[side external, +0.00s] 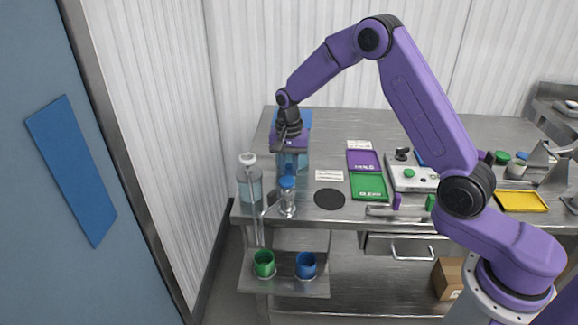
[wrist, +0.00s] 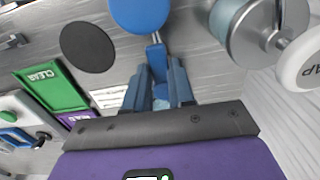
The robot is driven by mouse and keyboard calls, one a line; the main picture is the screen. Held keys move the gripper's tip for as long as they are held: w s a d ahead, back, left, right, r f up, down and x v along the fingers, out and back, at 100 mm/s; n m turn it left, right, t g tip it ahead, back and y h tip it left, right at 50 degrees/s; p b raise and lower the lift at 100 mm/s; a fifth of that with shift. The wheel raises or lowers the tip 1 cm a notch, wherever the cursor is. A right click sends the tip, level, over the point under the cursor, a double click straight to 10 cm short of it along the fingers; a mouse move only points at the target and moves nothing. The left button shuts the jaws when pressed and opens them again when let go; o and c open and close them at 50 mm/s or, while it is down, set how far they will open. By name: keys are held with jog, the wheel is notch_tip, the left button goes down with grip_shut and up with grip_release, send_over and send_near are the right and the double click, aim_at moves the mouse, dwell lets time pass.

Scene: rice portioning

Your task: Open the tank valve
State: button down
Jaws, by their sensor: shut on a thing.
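My gripper (wrist: 157,80) is shut on a blue handle (wrist: 156,52), which looks like the valve lever. A thin metal stem joins this handle to a round blue cap (wrist: 143,12). In the side view my gripper (side external: 290,162) points down at the left end of the table, just behind a clear vessel with a blue top (side external: 287,183). A clear tank with a white knob (side external: 249,186) stands to the left of it. In the wrist view the tank (wrist: 240,38) and its white knob (wrist: 303,65) are at upper right. The fingers partly hide the handle.
A black disc (side external: 329,198), a green tray (side external: 368,186) and a purple tray (side external: 362,160) lie to the right. A green cup (side external: 264,263) and a blue cup (side external: 306,265) stand on the lower shelf. The table's back middle is clear.

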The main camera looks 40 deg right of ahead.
jog(key=c, duration=1)
grip_release()
jog(key=shift+o, duration=0.2)
jog(key=shift+r, duration=0.1)
notch_tip(320, 180, up, 17)
jog(key=shift+r, duration=0.2)
